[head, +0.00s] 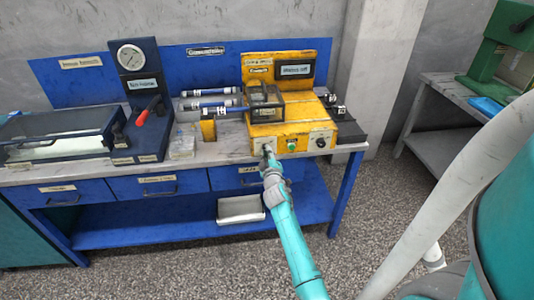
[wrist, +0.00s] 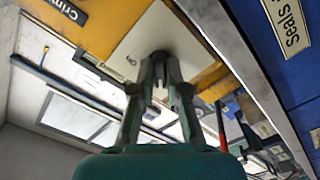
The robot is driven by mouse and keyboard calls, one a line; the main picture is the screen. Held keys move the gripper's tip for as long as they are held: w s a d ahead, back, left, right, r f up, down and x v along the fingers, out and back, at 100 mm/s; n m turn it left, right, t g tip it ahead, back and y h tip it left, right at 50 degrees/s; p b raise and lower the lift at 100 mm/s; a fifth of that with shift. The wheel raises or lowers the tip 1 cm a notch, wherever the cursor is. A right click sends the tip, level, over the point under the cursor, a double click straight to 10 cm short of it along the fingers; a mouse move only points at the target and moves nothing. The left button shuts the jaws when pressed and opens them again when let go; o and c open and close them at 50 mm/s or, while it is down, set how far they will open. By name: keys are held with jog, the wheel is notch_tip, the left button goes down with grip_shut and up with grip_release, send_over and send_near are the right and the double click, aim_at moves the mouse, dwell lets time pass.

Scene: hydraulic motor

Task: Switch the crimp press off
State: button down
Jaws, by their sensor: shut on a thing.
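The yellow crimp press (head: 292,106) stands on the right part of the workbench. Its front face carries a green button (head: 292,144) and a round dial (head: 320,142). My gripper (head: 267,154) is at the left end of that front face and covers the control there. In the wrist view, the gripper (wrist: 160,68) is shut on a dark rotary switch knob (wrist: 161,46) in front of a pale plate (wrist: 150,32). A small label sits beside the knob on the plate. The knob's exact setting is hidden by the fingertips.
The blue workbench (head: 200,232) has drawers under its top. A gauge stand with a red-handled lever (head: 147,110) and a dark tray unit (head: 55,137) stand to the left. Hoses (head: 210,90) lie left of the press. A second bench (head: 437,146) is at the right. Floor in front is clear.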

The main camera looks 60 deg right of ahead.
jog(key=c, duration=1.2)
grip_release()
jog(key=v, duration=1.2)
